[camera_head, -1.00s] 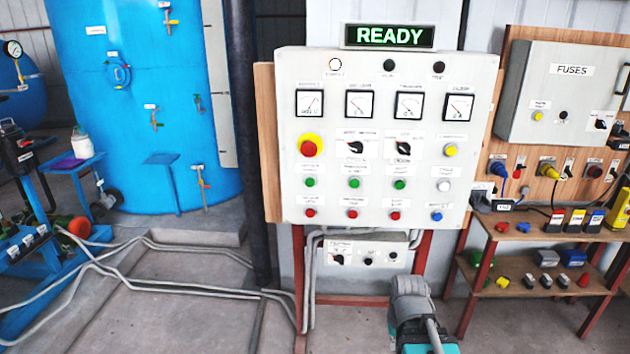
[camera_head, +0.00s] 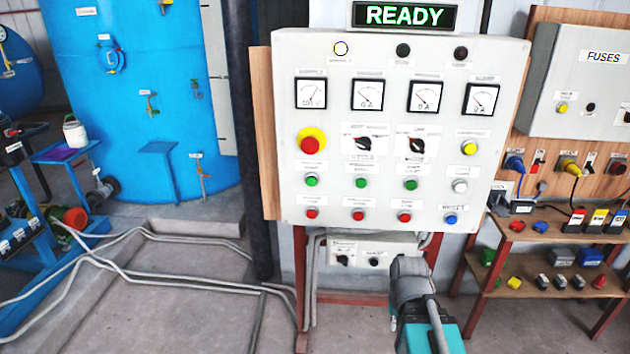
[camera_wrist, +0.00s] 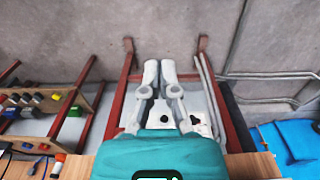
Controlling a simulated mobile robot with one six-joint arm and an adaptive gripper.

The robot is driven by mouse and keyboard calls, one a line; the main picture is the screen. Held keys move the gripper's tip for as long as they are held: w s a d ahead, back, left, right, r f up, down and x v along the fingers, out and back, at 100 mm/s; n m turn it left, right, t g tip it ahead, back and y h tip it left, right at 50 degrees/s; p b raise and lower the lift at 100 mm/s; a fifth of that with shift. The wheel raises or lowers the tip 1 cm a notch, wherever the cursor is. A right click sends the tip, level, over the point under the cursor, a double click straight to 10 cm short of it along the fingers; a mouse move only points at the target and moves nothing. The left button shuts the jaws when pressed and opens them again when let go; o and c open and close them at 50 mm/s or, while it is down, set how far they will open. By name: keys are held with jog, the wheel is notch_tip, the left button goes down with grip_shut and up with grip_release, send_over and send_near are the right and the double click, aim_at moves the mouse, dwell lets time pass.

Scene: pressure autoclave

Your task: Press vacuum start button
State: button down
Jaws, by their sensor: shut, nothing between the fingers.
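The control panel (camera_head: 372,236) fills the middle of the head view, with a lit green READY sign above it. A row of three green buttons runs across it: left (camera_head: 312,181), middle (camera_head: 361,183) and right (camera_head: 411,185). Their labels are too blurred to tell which one is vacuum start. My gripper (camera_wrist: 159,66) is shut and empty in the wrist view, its fingers pointing towards the concrete floor. My arm shows low in the head view, below the panel and apart from the buttons.
Red buttons (camera_head: 358,216) sit below the green ones, with a red emergency knob (camera_head: 310,144) at upper left. A blue button (camera_head: 450,218) and white button (camera_head: 460,186) are at the right. A wooden shelf (camera_head: 515,234) stands right; a blue tank (camera_head: 95,150) stands left.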

aim_at(311, 181)
jog(key=shift+a, duration=0.15)
jog(key=w+a+r+m+t+h+p, duration=0.1)
jog(key=w+a+r+t+h+p, duration=0.3)
jog(key=w+a+r, duration=0.5)
jog(key=w+a+r+m+t+h+p, duration=0.2)
jog(key=w+a+r+t+h+p, duration=0.3)
jog(key=w+a+r, duration=0.5)
jog(key=a+r+t+h, duration=0.1)
jog(key=a+r, duration=0.2)
jog(key=a, duration=0.2)
jog(key=shift+w+r+t, duration=0.25)
jog(key=shift+r+t, duration=0.05)
jog(key=shift+w, duration=0.2)
jog(key=w, duration=0.8)
jog(key=shift+w, duration=0.25)
